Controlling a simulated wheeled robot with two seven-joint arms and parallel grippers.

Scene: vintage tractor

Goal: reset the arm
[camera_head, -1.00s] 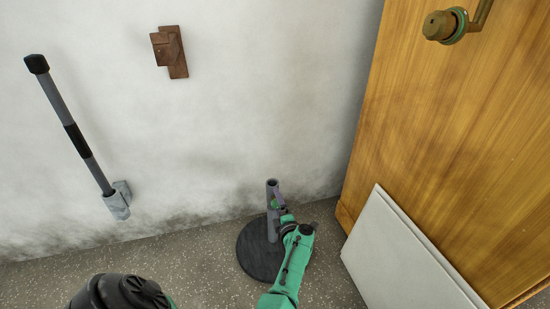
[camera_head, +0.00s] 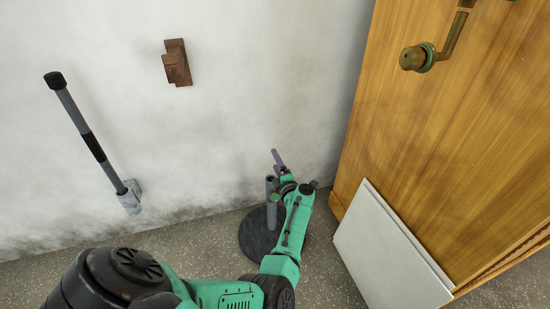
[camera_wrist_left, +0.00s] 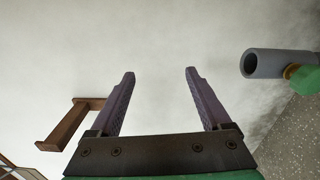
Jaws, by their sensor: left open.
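My left arm (camera_head: 290,235) reaches in from the lower left of the head view. My left gripper (camera_head: 277,158) is at its far end, with a purple finger showing just above a grey post (camera_head: 271,205). In the left wrist view the gripper (camera_wrist_left: 159,71) is open, its two purple fingers wide apart with only wall between them. The open end of a grey tube (camera_wrist_left: 265,63) is right of the fingers, apart from them. My right gripper is not in view.
The post stands on a round black base (camera_head: 256,237). A wooden door (camera_head: 450,130) with a brass handle (camera_head: 428,56) is at the right. A white panel (camera_head: 385,255) leans by it.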

